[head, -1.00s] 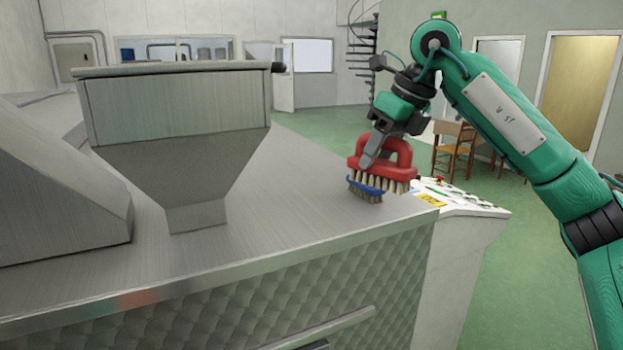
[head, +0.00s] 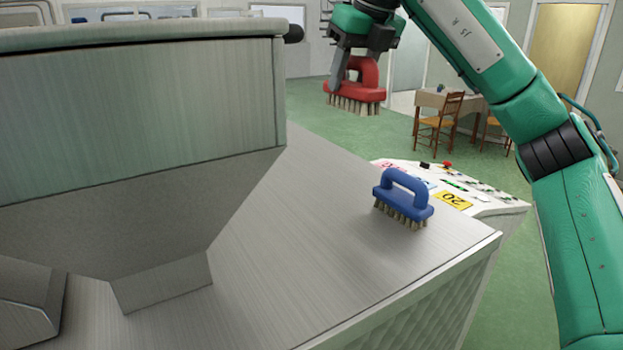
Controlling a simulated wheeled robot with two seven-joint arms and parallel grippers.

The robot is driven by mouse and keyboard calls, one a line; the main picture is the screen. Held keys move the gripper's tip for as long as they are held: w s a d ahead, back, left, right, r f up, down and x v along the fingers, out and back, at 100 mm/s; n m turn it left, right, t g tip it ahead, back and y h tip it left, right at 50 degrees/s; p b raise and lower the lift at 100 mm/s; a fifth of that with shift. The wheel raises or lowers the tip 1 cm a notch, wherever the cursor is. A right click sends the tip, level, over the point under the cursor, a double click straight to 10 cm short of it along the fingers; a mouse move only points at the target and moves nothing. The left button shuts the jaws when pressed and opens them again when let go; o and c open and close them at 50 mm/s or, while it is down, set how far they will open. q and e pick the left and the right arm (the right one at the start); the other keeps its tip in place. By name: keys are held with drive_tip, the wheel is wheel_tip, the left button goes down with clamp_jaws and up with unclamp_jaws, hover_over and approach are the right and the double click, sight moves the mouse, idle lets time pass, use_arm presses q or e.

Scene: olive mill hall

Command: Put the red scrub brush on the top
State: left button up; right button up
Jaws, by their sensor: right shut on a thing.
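The red scrub brush (head: 365,88) hangs in the air near the upper middle, bristles down. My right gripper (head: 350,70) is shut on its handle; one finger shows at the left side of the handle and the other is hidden. The flat grey metal top (head: 300,240) of the machine lies below and nearer, and the green floor shows behind the brush. A blue scrub brush (head: 405,195) stands upright on its bristles on this top, near its right edge. My left gripper is out of view.
A large metal hopper (head: 140,120) rises from the top at the left. A sloping control panel (head: 470,196) with a red button and a yellow label adjoins the top's right edge. The top is clear between hopper and blue brush. A table and chairs (head: 440,120) stand behind.

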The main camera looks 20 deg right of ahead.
sight(354, 108)
drive_tip(key=f, duration=0.2)
drive_tip(key=s+f+p, duration=0.1)
drive_tip(key=f, duration=0.2)
drive_tip(key=shift+s+f, duration=0.1)
drive_tip(key=shift+f, duration=0.2)
drive_tip(key=f+p, duration=0.2)
drive_tip(key=f, duration=0.4)
drive_tip(key=f+p, duration=0.2)
drive_tip(key=f, duration=0.5)
drive_tip(key=shift+w, duration=0.2)
drive_tip(key=shift+d+f, duration=0.1)
drive_tip(key=shift+f, duration=0.45)
drive_tip(key=o, duration=1)
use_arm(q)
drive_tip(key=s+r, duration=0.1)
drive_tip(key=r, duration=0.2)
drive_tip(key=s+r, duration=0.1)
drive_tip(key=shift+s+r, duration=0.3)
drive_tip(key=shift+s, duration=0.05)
use_arm(e)
drive_tip(key=shift+o, duration=0.2)
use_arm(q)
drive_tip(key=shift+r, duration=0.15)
